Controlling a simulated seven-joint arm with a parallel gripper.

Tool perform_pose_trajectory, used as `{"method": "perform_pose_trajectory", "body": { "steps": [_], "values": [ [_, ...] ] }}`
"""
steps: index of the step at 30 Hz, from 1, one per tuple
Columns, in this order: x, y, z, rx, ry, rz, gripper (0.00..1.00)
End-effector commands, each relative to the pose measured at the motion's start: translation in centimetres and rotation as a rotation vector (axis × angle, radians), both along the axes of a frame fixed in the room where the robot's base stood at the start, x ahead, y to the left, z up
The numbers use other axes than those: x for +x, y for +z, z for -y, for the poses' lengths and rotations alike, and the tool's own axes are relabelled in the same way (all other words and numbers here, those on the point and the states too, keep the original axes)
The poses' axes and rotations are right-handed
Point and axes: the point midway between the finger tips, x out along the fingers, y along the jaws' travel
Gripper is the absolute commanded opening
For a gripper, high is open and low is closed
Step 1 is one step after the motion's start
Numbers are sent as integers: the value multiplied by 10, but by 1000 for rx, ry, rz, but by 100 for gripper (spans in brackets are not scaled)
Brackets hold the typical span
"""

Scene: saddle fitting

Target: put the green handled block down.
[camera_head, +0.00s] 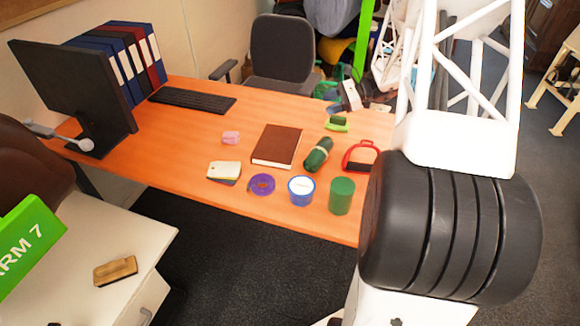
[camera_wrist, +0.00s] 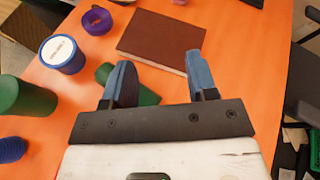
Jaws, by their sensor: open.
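The green handled block (camera_head: 337,124), bright green with a darker green part, appears to rest on the orange table, right of the brown book. My gripper (camera_head: 335,108) is close to it in the head view, just behind or above it. In the wrist view my gripper (camera_wrist: 158,62) has two blue fingers spread wide apart, with nothing visible held between them. I cannot tell whether a finger touches the block. In the wrist view I cannot make the block out for certain; a dark green shape (camera_wrist: 145,96) is partly hidden behind the left finger and may be the dark green roll.
The brown book (camera_head: 277,145), dark green roll (camera_head: 318,155) and red handled block (camera_head: 359,149) are nearby. A green cylinder (camera_head: 341,196), blue-and-white tub (camera_head: 301,191) and purple ring (camera_head: 261,185) line the front. The table's left middle is clear.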

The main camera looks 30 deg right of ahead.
Motion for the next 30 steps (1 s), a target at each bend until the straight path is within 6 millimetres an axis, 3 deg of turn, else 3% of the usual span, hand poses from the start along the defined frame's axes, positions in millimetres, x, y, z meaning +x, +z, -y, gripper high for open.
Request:
{"method": "perform_pose_trajectory", "body": {
  "steps": [3,15,30],
  "values": [
    [-10,26,-39,-84,82,18,53],
    [-63,90,-146,-357,351,93,53],
    [-158,145,-248,-695,683,244,53]
  ]
}}
